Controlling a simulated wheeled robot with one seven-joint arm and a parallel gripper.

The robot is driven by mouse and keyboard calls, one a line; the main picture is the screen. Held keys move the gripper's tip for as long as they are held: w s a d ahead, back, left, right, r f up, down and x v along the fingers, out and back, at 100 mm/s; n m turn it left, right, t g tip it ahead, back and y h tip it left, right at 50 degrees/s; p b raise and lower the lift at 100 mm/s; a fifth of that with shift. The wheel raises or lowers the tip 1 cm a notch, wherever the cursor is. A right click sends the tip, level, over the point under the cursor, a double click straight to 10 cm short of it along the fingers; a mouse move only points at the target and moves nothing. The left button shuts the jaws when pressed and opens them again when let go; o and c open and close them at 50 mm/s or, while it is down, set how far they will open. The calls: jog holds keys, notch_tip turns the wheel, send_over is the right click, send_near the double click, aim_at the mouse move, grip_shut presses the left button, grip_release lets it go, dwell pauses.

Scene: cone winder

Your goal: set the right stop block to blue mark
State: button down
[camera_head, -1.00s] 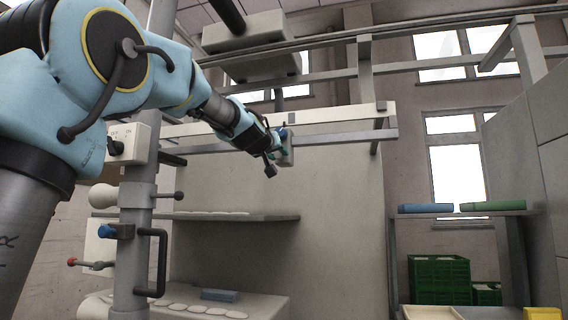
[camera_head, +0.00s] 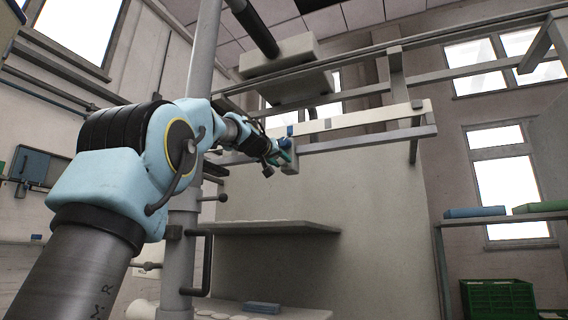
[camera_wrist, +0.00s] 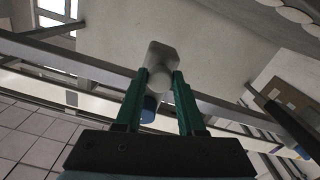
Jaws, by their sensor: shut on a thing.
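My gripper (camera_head: 277,157) is high up at the left part of the long grey rail (camera_head: 365,141). Its green fingers (camera_wrist: 158,88) are shut on a pale grey stop block (camera_wrist: 163,55), with a rounded knob between the fingers. In the head view the block (camera_head: 290,170) sits at the rail, partly covered by the fingers. A blue part (camera_head: 290,130) shows just above it, and a blue round piece (camera_wrist: 150,106) shows between the fingers in the wrist view. I cannot tell whether this is the blue mark or part of the block. A white strip (camera_head: 375,117) runs behind the rail.
A grey post (camera_head: 182,262) with handles stands just right of my arm. A shelf (camera_head: 270,228) lies below the rail against a large grey panel. Overhead beams and a hanging box (camera_head: 300,86) are close above. A side shelf with blue and green pieces stands at the right.

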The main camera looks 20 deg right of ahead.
jog(key=c, duration=0.5)
grip_release()
jog(key=b+v, duration=0.4)
jog(key=v, duration=0.6)
jog(key=shift+s+a, duration=0.25)
jog(key=shift+s, duration=0.1)
